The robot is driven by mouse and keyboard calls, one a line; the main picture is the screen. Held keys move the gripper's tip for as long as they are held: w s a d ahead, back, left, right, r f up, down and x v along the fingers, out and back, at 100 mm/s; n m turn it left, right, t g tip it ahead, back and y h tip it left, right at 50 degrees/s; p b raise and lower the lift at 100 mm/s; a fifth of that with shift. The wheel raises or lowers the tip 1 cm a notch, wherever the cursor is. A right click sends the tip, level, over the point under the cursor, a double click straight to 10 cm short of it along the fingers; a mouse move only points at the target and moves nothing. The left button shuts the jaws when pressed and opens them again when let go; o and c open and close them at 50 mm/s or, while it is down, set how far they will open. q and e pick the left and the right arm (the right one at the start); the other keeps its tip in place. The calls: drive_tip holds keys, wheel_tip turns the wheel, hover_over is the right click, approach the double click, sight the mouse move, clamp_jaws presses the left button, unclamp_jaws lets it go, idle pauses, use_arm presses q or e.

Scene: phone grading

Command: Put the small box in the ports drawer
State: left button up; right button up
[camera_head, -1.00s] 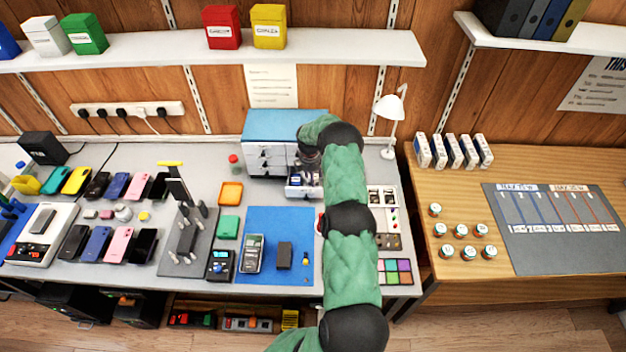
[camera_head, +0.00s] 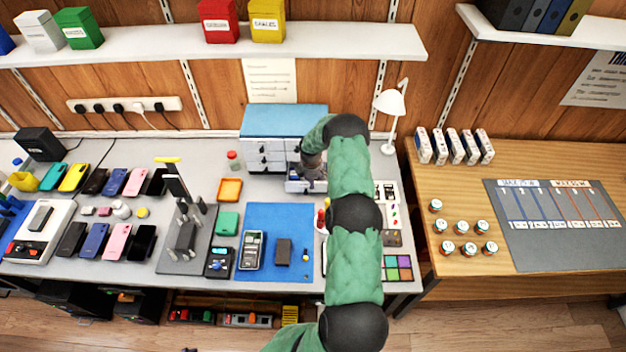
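The drawer cabinet (camera_head: 283,123) with a blue top and white drawers stands at the back of the grey bench. One drawer (camera_head: 299,186) at its lower right is pulled out; I cannot read its label. My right gripper (camera_head: 314,174) is at this open drawer, over its inside; its fingers are too small and hidden to tell whether they are open or hold anything. A small dark box-like block (camera_head: 283,252) lies on the blue mat (camera_head: 262,218); I cannot tell whether it is the small box. My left gripper is not in view.
My green-sleeved arm hides part of the bench's right side. On the mat are also a handheld meter (camera_head: 251,250) and a small yellow-and-blue item. Phones lie in rows to the left. An orange tray (camera_head: 230,189) sits left of the cabinet. A lamp (camera_head: 391,105) stands to the right.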

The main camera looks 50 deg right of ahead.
drive_tip(key=shift+t+b, duration=0.4)
drive_tip(key=shift+b, duration=0.1)
idle(0.6)
drive_tip(key=shift+s+a+f+b, duration=0.4)
drive_tip(key=shift+f+b, duration=0.15)
drive_tip(key=shift+b, duration=0.05)
idle(0.3)
drive_tip(key=shift+p, duration=0.5)
idle(0.7)
drive_tip(key=shift+w+r, duration=0.1)
idle(0.7)
drive_tip(key=shift+f+b, duration=0.2)
drive_tip(key=shift+b, duration=0.25)
